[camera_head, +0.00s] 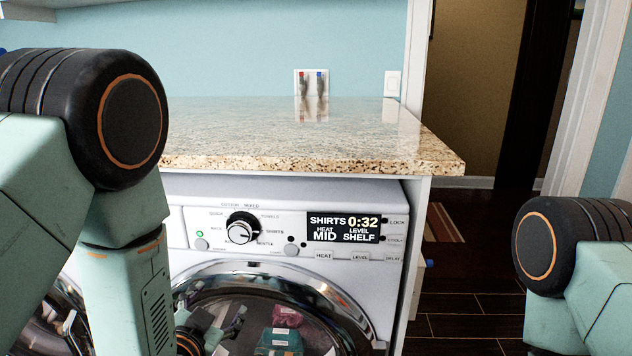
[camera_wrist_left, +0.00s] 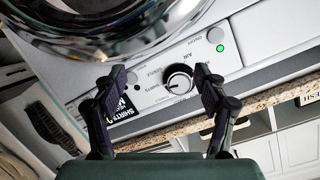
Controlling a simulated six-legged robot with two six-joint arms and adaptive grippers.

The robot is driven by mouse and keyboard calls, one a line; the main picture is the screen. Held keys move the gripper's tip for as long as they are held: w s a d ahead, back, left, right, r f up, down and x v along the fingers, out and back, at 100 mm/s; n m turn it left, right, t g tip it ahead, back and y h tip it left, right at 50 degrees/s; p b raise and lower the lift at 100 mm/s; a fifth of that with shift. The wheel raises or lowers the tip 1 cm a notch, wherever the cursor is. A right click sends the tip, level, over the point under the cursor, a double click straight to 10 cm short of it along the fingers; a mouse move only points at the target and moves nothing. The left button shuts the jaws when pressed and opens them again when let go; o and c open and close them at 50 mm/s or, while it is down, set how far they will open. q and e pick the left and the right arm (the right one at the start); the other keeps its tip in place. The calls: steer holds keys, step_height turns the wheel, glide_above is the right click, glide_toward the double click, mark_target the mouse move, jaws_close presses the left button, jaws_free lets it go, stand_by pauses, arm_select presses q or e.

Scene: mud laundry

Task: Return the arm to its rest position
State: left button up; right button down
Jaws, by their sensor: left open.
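My left arm (camera_head: 125,290) comes in from the left, bent down in front of the white washing machine (camera_head: 395,240). My left gripper (camera_head: 222,324) is low in front of the round glass door, below the control panel. In the left wrist view its two dark fingers (camera_wrist_left: 157,80) are spread apart with nothing between them. The panel's dial (camera_wrist_left: 178,79) shows beyond the gap; the dial also shows in the head view (camera_head: 242,228). My right arm (camera_head: 570,265) shows at the right edge; its gripper is out of view.
A granite counter (camera_head: 300,135) overhangs the machine's top. The display (camera_head: 343,228) reads SHIRTS 0:32, heat MID, level SHELF. Folded-looking colored items (camera_head: 285,330) show through the door glass. A dark tiled floor (camera_head: 465,300) lies open to the right.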

arm_select(q)
steer(key=s+a+f+n+g, duration=0.2)
steer(key=s+f+n+g, duration=0.2)
steer(key=s+f+g, duration=0.85)
steer(key=s+f+n+g, duration=0.1)
steer(key=s+f, duration=0.4)
steer(key=s, duration=0.6)
steer(key=s+f+n+g, duration=0.1)
steer(key=s+f, duration=0.4)
steer(key=s, duration=0.6)
steer(key=shift+a+f, duration=0.25)
steer(key=shift+a, duration=0.05)
